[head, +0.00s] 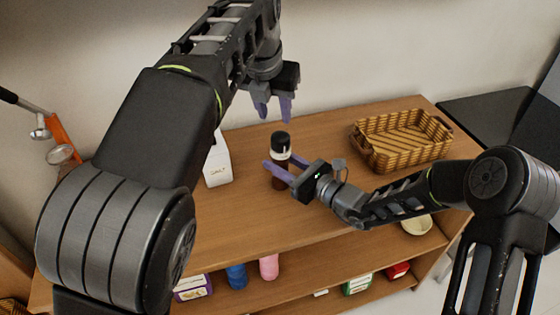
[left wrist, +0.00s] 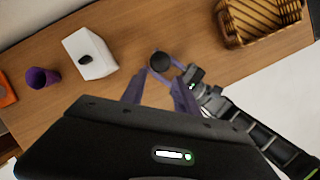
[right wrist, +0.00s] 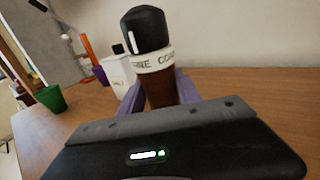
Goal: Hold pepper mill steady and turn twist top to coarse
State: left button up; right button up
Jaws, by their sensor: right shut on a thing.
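The pepper mill (head: 281,148) stands upright on the wooden table, with a brown body, a white lettered ring and a black top. In the right wrist view the mill (right wrist: 146,32) shows a white mark on its top, above the left part of the ring, where "NE" and "CO" can be read. My right gripper (head: 282,164) is shut on the mill's body below the ring. My left gripper (head: 273,108) is open and empty above the mill, fingers pointing down. In the left wrist view the black top (left wrist: 160,62) shows just beyond the fingertips.
A white salt box (head: 217,165) stands left of the mill. A wicker basket (head: 385,158) is at the back right. A purple cup (left wrist: 42,77) and a green cup (right wrist: 50,97) are further off. Bottles and jars stand on the shelf below.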

pick_arm(q)
jog(key=shift+o, duration=1.2)
jog(key=shift+a, duration=0.15)
jog(key=o, duration=0.4)
jog(key=shift+m+g+y, duration=0.4)
jog(key=shift+g+y, duration=0.2)
jog(key=shift+g, duration=0.1)
jog(key=s+f, duration=0.1)
jog(key=f, duration=0.2)
jog(key=s+a+f, duration=0.1)
jog(key=f, duration=0.1)
jog(key=shift+s+f, duration=0.3)
jog(key=shift+s, duration=0.05)
jog(key=shift+c, duration=0.2)
jog(key=s+a+f+m+y, duration=0.5)
jog(key=a+f+m+y, duration=0.3)
jog(key=a+m, duration=0.5)
jog(key=n+t+h, duration=0.8)
jog(key=n+t, duration=0.8)
jog(key=n, duration=0.4)
send_near(280, 140)
jog(key=w, duration=0.3)
jog(key=shift+s+d+f+m, duration=0.1)
jog(key=shift+f+m, duration=0.1)
jog(key=shift+m, duration=0.4)
jog(key=shift+s+d+f+m, duration=0.1)
jog(key=shift+f+m, duration=0.15)
jog(key=shift+m, duration=0.35)
jog(key=shift+w, duration=0.1)
